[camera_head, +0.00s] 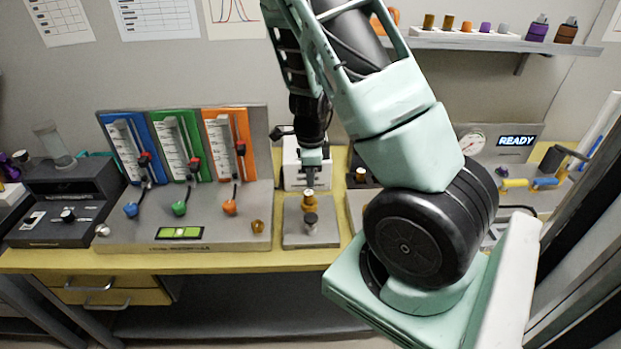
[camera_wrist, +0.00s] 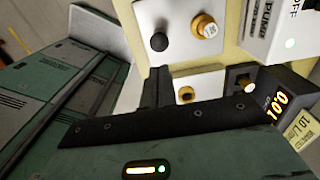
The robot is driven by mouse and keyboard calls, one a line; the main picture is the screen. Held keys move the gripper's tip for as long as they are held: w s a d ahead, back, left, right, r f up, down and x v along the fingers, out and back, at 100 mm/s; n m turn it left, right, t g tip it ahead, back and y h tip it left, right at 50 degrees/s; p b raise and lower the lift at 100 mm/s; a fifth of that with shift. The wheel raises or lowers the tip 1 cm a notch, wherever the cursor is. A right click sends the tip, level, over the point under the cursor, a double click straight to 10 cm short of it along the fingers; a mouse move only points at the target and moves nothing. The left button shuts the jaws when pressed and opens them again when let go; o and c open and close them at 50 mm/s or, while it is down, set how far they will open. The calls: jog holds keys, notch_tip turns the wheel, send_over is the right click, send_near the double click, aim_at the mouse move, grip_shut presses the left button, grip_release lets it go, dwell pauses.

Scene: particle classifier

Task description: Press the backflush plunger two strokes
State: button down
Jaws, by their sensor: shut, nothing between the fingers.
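My gripper (camera_head: 309,180) points down at the small centre station, with its fingers together and empty. In the head view it is in front of a white box (camera_head: 292,165) and just above a gold-topped knob (camera_head: 308,196). A dark round knob (camera_head: 310,220) stands nearer me on the same grey plate (camera_head: 295,240). In the wrist view my dark gripper fingers (camera_wrist: 157,88) are beside a white plate bearing a gold-topped knob (camera_wrist: 205,26) and a black knob (camera_wrist: 159,42). No label I can read names the backflush plunger, so I cannot tell which knob it is. Contact is not visible.
Left is a panel (camera_head: 190,232) with blue, green and orange gauges and levers. A black instrument (camera_head: 65,215) stands farther left. A dark box with an orange display (camera_wrist: 278,107) is close to my gripper. A gauge unit reading READY (camera_head: 517,141) is at right. A shelf (camera_head: 480,42) holds small bottles.

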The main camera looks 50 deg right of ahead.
aim_at(311, 217)
notch_tip(311, 217, up, 3)
jog(key=b, duration=0.2)
jog(key=shift+s+a+f+b, duration=0.1)
jog(key=shift+s+f+b, duration=0.1)
jog(key=shift+b, duration=0.1)
notch_tip(311, 217, down, 14)
jog(key=shift+w+f+b, duration=0.1)
jog(key=shift+b, duration=0.8)
notch_tip(311, 217, down, 3)
jog(key=b, duration=0.2)
jog(key=shift+b, duration=0.4)
